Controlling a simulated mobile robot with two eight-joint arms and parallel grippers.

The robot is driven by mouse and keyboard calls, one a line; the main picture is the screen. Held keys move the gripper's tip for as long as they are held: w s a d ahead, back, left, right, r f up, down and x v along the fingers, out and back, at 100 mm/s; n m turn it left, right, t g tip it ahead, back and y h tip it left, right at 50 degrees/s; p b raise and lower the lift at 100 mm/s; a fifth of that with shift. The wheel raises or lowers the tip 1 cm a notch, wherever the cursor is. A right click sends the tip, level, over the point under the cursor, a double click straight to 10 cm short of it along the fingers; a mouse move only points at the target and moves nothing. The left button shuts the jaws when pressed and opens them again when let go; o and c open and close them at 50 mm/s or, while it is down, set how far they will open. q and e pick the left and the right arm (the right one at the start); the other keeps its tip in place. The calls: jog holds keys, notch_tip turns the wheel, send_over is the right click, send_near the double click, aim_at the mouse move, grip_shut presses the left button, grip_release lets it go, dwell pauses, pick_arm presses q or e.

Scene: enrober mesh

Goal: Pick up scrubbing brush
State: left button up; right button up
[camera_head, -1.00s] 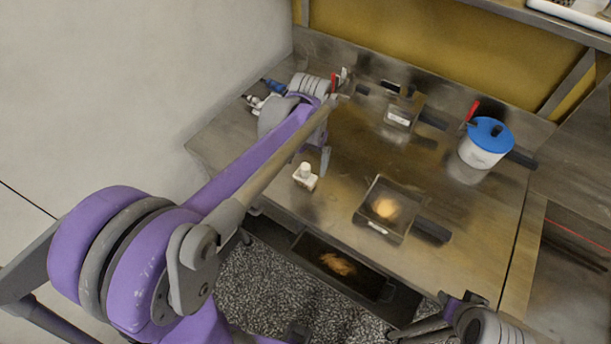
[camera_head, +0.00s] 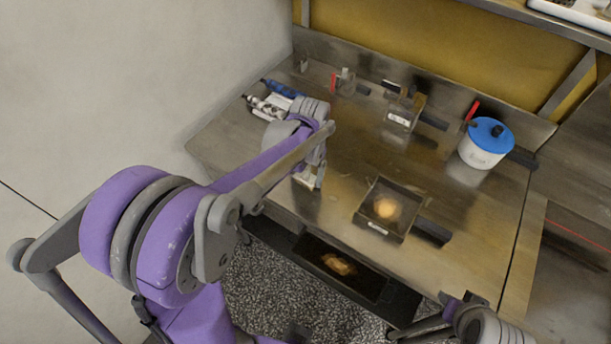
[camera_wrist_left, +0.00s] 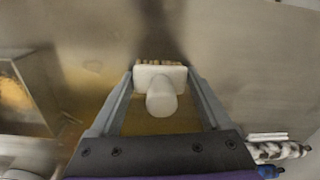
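The scrubbing brush (camera_wrist_left: 161,98) is white with a round knob and a flat block, with tan bristles at the block's far edge. It stands on the steel table, knob towards the left wrist camera. My left gripper (camera_wrist_left: 160,76) has its two fingers spread, one on each side of the block. The gaps at the block's sides look very narrow, and I cannot see a firm grip. In the head view, my left gripper (camera_head: 312,180) is low over the table and covers most of the brush. My right gripper (camera_head: 452,308) shows only partly at the bottom edge; its fingers are unclear.
A tray with a round tan item (camera_head: 385,208) stands right of the brush. A blue-lidded white tub (camera_head: 486,143) and a small clear container (camera_head: 402,113) are farther back. Blue and black-and-white tools (camera_head: 270,100) lie at the left. An open drawer (camera_head: 345,268) is below the front edge.

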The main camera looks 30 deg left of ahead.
pick_arm(q)
jog(key=c, duration=0.4)
jog(key=shift+r, duration=0.1)
notch_tip(320, 180, up, 10)
jog(key=shift+f+p, duration=0.1)
jog(key=shift+p, duration=0.2)
jog(key=o, duration=0.9)
jog(key=shift+c, duration=0.2)
jog(key=c, duration=0.8)
jog(key=shift+o, duration=0.2)
